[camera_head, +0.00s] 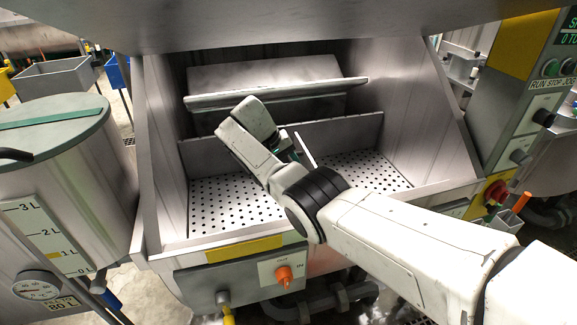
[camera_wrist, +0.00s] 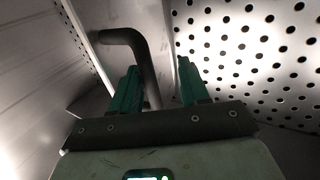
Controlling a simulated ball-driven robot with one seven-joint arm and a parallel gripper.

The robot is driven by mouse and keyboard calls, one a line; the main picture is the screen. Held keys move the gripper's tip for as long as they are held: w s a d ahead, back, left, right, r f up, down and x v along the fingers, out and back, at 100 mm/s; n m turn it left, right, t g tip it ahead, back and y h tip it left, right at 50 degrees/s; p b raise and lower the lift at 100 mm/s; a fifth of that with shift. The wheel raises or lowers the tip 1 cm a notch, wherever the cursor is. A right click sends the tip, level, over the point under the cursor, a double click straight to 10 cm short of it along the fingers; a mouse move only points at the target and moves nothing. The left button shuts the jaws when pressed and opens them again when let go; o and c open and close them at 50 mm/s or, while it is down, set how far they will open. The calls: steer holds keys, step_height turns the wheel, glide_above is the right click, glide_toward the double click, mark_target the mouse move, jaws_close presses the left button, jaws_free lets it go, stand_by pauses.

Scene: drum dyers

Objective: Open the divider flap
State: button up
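The metal divider flap appears to be the upright plate (camera_head: 345,130) across the back of the perforated basin floor. My arm hides part of it. My gripper (camera_head: 300,148) reaches down into the basin in front of this plate. In the wrist view, my gripper (camera_wrist: 158,64) has its two green fingers spread apart. A dark bent bar (camera_wrist: 140,55), like a handle, passes between or just behind the fingers. The fingers are not closed on it. I cannot tell how the bar is attached to the flap.
A tilted metal panel (camera_head: 270,80) with a projecting lip hangs above the basin. The perforated floor (camera_head: 225,200) has sloping walls on both sides. A lidded drum (camera_head: 60,130) stands left, and a control panel (camera_head: 530,90) stands right.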

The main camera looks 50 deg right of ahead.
steer(key=b+v, duration=0.1)
steer(key=v, duration=1)
steer(key=shift+f, duration=0.1)
stand_by(0.5)
